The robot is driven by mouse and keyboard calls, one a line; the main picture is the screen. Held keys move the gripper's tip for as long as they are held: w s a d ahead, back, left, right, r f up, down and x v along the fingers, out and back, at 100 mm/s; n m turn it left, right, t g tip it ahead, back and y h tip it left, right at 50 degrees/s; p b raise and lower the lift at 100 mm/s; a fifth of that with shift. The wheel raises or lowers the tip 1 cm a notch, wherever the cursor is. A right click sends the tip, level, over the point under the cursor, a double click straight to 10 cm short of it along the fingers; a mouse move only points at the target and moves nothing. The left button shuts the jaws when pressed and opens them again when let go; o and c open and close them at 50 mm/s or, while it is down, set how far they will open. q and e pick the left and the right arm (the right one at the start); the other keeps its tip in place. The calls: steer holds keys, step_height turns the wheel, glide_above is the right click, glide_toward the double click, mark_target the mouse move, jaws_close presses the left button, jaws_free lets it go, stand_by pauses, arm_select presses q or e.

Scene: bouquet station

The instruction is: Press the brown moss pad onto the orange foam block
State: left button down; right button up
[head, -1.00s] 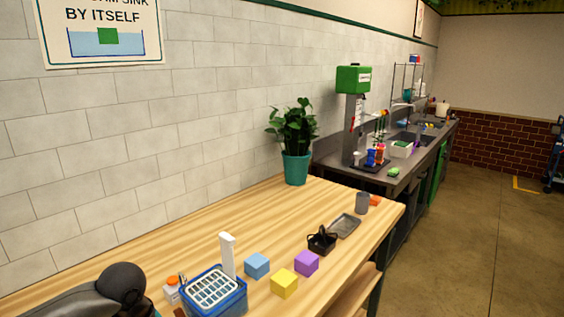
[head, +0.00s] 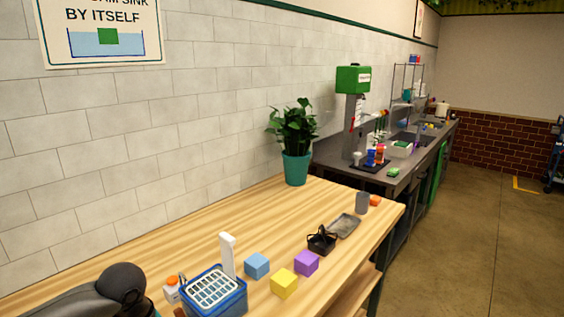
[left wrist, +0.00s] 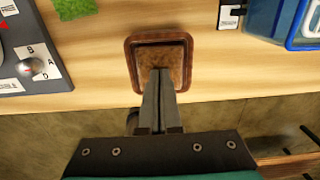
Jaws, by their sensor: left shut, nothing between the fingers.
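In the left wrist view a brown, mottled square pad (left wrist: 172,57), which looks like the moss pad, lies within a raised dark brown rim (left wrist: 131,62). My left gripper (left wrist: 160,74) is shut and empty, its fingertips over the near part of this pad. I cannot tell whether they touch it. No orange foam block shows in the left wrist view. In the head view a small orange thing (head: 375,201) lies beside a grey cup at the far end of the table; I cannot tell if it is the foam block. My right gripper is not in view.
A blue crate (head: 227,304) stands right of the pad. A green moss patch (left wrist: 74,8) and a lettered dial device (left wrist: 30,66) lie left of it. Blue (head: 257,265), yellow (head: 284,284) and purple (head: 306,263) blocks stand on the table. The table's front edge is close.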

arm_select(q)
steer(key=shift+s, duration=0.15)
steer(key=shift+r+p, duration=2.9)
steer(key=shift+r, duration=0.6)
